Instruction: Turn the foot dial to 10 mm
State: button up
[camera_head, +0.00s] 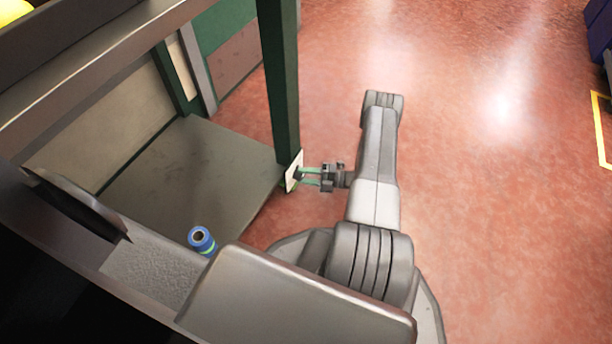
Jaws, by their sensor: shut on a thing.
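The foot dial (291,171) is at the lower end of a dark green post, by the corner of a grey shelf. A pale plate faces my gripper there, with a small dark part in front of it. My gripper (303,177) reaches in from the right, its two green-tinted fingers pointing left at the plate. The fingers are shut on the small dark part of the dial. The dial's marks and its setting are too small to read.
The green post (281,80) rises above the dial. The grey shelf (190,170) lies to the left, with a blue roll-like object (201,239) near its front. The reddish floor (490,220) to the right is clear. A yellow floor line (600,130) shows at the right edge.

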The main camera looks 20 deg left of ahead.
jog(key=shift+f+m+y, duration=0.1)
jog(key=shift+m+y, duration=0.4)
jog(key=shift+m, duration=0.6)
jog(key=o, duration=1)
jog(key=p+v, duration=0.1)
jog(key=v, duration=1.2)
jog(key=shift+w+d+f, duration=0.1)
jog(key=shift+w+d, duration=0.05)
jog(key=shift+d, duration=0.2)
